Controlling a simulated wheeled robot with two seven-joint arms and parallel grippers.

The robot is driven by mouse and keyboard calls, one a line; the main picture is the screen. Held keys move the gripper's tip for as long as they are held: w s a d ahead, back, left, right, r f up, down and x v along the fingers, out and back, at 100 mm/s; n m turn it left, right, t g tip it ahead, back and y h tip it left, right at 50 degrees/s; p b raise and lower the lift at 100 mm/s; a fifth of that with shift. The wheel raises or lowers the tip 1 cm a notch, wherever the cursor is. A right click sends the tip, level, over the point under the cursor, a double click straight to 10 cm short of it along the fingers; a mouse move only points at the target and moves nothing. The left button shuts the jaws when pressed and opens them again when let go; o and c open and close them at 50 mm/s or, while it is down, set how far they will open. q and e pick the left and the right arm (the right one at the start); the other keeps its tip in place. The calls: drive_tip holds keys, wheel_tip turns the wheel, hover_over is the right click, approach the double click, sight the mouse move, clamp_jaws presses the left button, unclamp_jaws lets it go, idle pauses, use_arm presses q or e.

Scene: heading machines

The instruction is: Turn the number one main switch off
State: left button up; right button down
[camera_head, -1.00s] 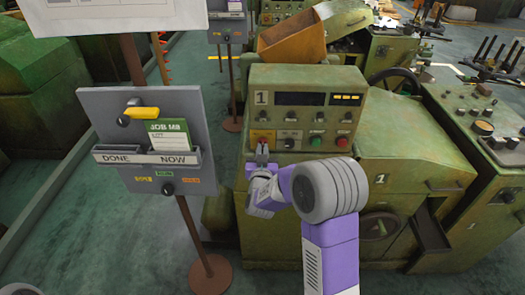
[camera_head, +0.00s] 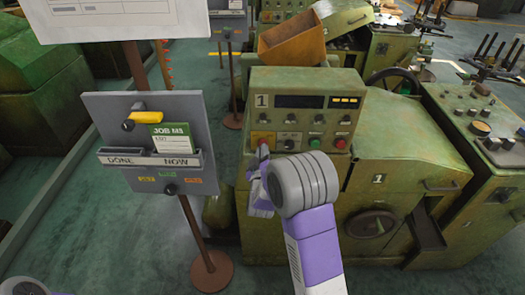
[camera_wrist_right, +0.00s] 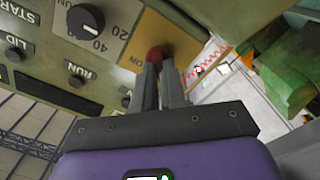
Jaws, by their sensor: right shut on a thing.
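The machine marked 1 has a green control panel (camera_head: 325,103) with knobs and buttons. At the panel's lower left is a yellow plate (camera_head: 258,136), which also shows in the right wrist view (camera_wrist_right: 155,32). A red switch knob (camera_wrist_right: 156,54) stands on this plate. My right gripper (camera_head: 263,152) is at the plate, and in the right wrist view its fingers (camera_wrist_right: 160,72) are shut on the red knob. The fingers hide most of the knob, so its turn position cannot be read. My left gripper is not in view.
A green button (camera_head: 315,143) and a red button (camera_head: 340,143) sit right of my gripper. Other green machines stand around; floor is open at the left.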

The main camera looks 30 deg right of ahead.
drive_tip(key=shift+n, duration=0.4)
drive_tip(key=c, duration=1.2)
unclamp_jaws()
drive_tip(key=v, duration=0.7)
drive_tip(key=shift+s, duration=0.3)
drive_tip(key=shift+a, duration=0.1)
